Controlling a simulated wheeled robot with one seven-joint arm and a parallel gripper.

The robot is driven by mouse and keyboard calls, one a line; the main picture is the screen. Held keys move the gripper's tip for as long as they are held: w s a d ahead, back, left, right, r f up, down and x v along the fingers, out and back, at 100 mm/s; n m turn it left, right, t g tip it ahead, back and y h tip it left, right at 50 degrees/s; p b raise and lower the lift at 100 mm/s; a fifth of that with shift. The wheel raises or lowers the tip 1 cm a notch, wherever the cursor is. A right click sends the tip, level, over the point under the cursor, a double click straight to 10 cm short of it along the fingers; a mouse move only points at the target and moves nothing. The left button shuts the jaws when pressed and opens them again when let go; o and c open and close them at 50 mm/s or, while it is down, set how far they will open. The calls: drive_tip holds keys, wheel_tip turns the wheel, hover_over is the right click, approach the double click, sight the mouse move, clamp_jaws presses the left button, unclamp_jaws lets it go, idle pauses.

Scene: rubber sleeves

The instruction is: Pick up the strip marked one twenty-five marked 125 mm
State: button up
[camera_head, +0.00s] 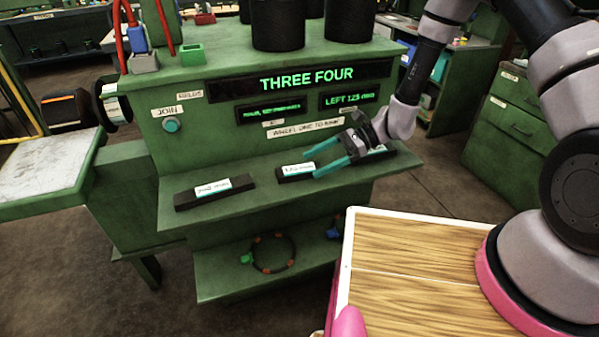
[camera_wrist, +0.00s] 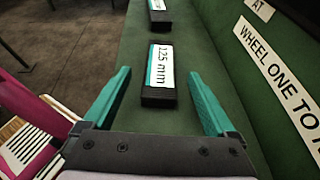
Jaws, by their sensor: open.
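The strip marked 125 mm (camera_wrist: 160,72) is a black block with a white label edged in teal. It lies flat on the green shelf, between and slightly ahead of the finger tips in the wrist view. In the head view it is the middle strip (camera_head: 297,171), its right end close to the fingers. My gripper (camera_head: 312,165) is open, with teal fingers pointing left along the shelf. In the wrist view the gripper (camera_wrist: 158,74) has a finger on each side of the strip with gaps, and nothing is held.
Another labelled black strip (camera_head: 214,191) lies to the left on the shelf (camera_head: 260,207). A third strip (camera_head: 385,151) is partly hidden behind my gripper. The green upright panel (camera_head: 225,140) with signs and displays rises close behind the shelf.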

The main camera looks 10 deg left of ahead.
sight(304, 174)
drive_tip(key=x, duration=0.4)
drive_tip(key=shift+a+r, duration=0.1)
drive_tip(key=c, duration=1.4)
drive_tip(key=shift+c, duration=0.2)
